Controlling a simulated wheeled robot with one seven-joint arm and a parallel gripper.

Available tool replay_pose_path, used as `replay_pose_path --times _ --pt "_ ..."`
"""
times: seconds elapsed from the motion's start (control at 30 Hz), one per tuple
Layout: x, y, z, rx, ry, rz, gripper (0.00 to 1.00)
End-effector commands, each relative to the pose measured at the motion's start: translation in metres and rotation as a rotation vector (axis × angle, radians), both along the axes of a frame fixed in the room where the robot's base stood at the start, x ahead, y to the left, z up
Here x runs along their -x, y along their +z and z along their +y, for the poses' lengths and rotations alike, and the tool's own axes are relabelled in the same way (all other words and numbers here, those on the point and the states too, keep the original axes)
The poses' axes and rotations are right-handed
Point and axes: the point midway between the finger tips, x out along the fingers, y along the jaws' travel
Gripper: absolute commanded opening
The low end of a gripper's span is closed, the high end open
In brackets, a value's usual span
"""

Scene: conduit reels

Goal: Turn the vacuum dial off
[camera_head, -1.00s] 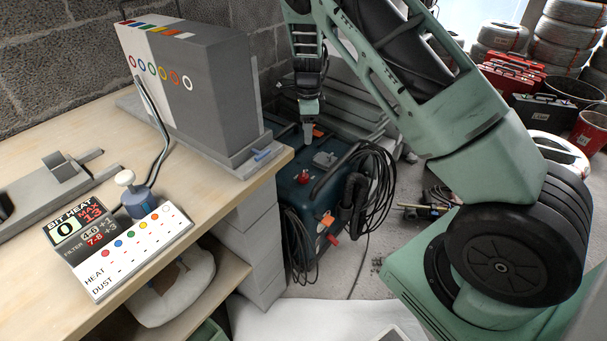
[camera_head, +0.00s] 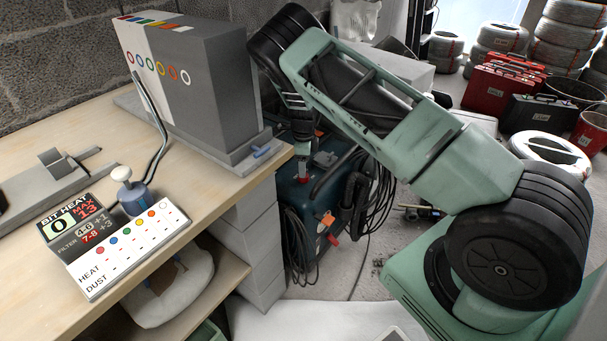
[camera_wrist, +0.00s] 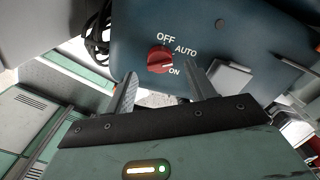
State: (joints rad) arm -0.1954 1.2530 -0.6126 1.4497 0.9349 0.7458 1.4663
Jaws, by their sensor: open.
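The vacuum (camera_head: 325,235) is a dark blue box on the floor beside the bench. Its red dial (camera_wrist: 160,60) shows in the wrist view, with OFF, AUTO and ON printed around it. The white mark on the dial appears to point toward ON. In the head view the red dial (camera_head: 303,178) is small on the vacuum's top, just under my gripper. My gripper (camera_wrist: 161,78) is open and empty. Its fingertips lie either side of the dial's line, a little short of it in the wrist picture, with no contact visible.
Black hoses and cables (camera_head: 375,195) hang at the vacuum's right side. The wooden bench (camera_head: 225,185) with a grey cabinet (camera_head: 215,90) stands close on the left. A grey latch-like block (camera_wrist: 230,78) sits right of the dial. Red cases (camera_head: 500,88) and coiled reels stand at the back right.

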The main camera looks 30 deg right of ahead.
Motion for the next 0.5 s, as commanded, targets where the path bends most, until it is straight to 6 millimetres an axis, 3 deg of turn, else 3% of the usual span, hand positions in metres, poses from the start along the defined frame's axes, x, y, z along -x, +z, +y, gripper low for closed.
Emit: replay_pose_path --times 0.2,0.5 --pt "0.000 -0.031 0.000 0.000 0.000 0.001 0.55" --pt "0.000 -0.040 0.000 -0.001 -0.001 -0.001 0.55"
